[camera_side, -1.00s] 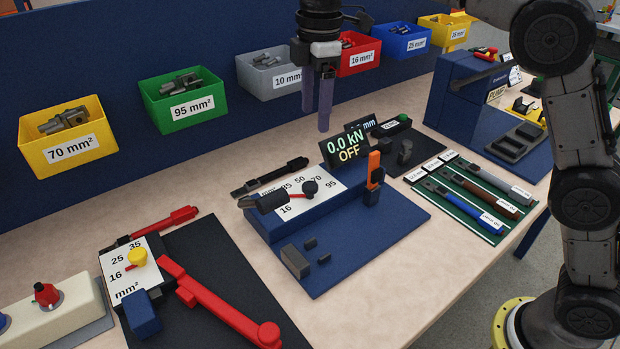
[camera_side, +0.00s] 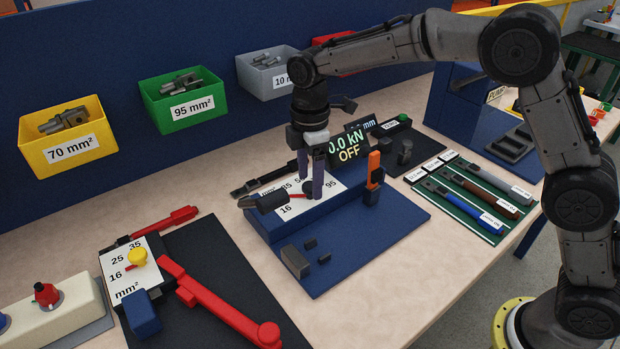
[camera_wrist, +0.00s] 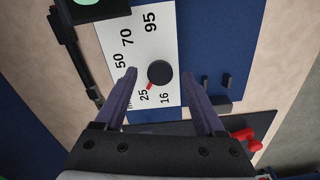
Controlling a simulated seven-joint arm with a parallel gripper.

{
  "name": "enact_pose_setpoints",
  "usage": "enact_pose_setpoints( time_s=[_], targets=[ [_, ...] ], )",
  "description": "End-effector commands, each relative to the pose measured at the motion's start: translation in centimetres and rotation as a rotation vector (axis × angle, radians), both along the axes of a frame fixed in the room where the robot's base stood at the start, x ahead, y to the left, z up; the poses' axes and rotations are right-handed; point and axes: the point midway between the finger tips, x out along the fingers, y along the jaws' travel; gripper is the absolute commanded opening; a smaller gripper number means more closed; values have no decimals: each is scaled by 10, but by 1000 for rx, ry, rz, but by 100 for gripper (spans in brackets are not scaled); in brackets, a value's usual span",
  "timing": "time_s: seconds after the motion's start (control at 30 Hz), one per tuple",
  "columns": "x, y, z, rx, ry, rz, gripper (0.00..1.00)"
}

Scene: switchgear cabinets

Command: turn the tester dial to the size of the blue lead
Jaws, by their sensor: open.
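The pull tester (camera_side: 345,225) is a blue block with a white dial plate (camera_side: 270,197). Its display reads 0.0 kN OFF. In the wrist view the dial is a round black knob (camera_wrist: 160,73) with a red pointer (camera_wrist: 150,87) aimed at about 25. Printed sizes 16, 25, 50, 70 and 95 are readable there. My gripper (camera_side: 311,190) is open over the dial; in the wrist view its fingers (camera_wrist: 160,74) stand on either side of the knob, with gaps. The blue lead (camera_side: 468,212) lies in a green tray at the right; its tag is too small to read.
Brown (camera_side: 492,195) and grey (camera_side: 502,180) leads lie beside the blue one. An orange-and-black clamp (camera_side: 373,178) stands on the tester's right. A crimping tool with red handles (camera_side: 215,300) and its own yellow dial (camera_side: 137,257) lie front left. Labelled bins hang on the back panel.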

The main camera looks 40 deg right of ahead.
Motion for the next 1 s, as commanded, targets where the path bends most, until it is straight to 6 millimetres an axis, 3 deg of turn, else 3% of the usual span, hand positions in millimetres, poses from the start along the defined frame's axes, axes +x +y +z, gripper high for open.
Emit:
enact_pose_setpoints(
  time_s=[0.4, 0.8, 1.0],
  targets=[
    [0, 0, -8, 0, 0, 0, 72],
    [0, 0, -8, 0, 0, 0, 0],
    [0, 0, -8, 0, 0, -3, 0]
  ],
)
